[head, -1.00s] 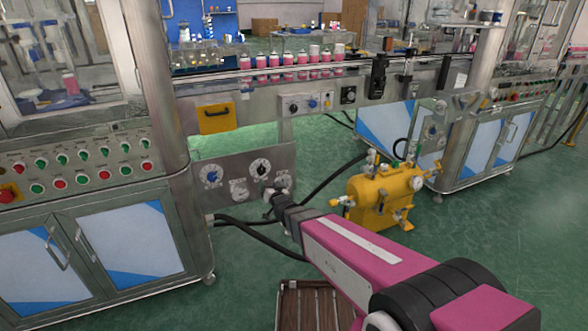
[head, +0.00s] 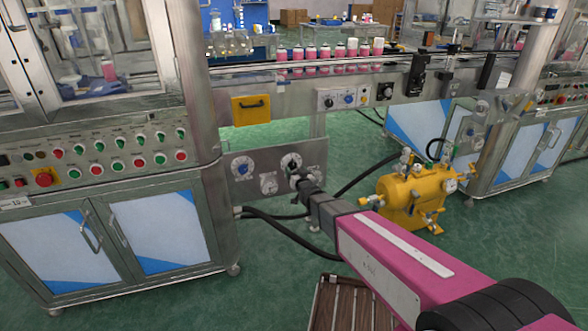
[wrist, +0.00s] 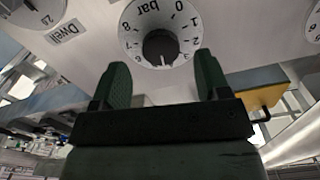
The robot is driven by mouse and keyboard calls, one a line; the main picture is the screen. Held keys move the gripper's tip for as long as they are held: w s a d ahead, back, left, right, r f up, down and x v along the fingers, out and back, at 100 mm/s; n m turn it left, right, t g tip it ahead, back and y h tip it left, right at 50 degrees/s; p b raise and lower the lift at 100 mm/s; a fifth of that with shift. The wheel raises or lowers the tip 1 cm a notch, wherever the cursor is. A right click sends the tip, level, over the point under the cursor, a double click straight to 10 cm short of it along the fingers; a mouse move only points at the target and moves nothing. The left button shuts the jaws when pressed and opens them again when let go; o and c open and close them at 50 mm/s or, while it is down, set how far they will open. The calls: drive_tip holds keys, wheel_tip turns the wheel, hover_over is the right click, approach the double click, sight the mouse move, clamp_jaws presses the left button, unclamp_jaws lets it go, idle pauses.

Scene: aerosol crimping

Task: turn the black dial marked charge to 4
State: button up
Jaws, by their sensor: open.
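A black dial (head: 291,162) on a round white scale sits on the grey panel (head: 312,150) under the conveyor. In the wrist view this black dial (wrist: 160,46) is straight ahead of my gripper (wrist: 161,85), beyond the fingertips; its scale has numbers and the word "bar". The word "charge" is not readable, and I cannot tell the exact setting. My gripper is open, with one dark green finger on each side and nothing between them. In the head view my gripper (head: 303,178) is just below and right of the dial, partly covering the panel.
A dial marked Dwell (wrist: 38,10) is at upper left in the wrist view. A blue dial (head: 243,167) and a white dial (head: 268,183) share the panel. A yellow tank (head: 408,200) stands right of my arm. Black hoses (head: 275,228) run below the panel.

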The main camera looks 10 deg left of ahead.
sight(293, 166)
drive_tip(key=x, duration=0.3)
drive_tip(key=shift+w+a, duration=0.15)
drive_tip(key=shift+w, duration=0.1)
drive_tip(key=c, duration=0.9)
drive_tip(key=shift+n, duration=1)
drive_tip(key=o, duration=0.9)
drive_tip(key=shift+s, duration=0.15)
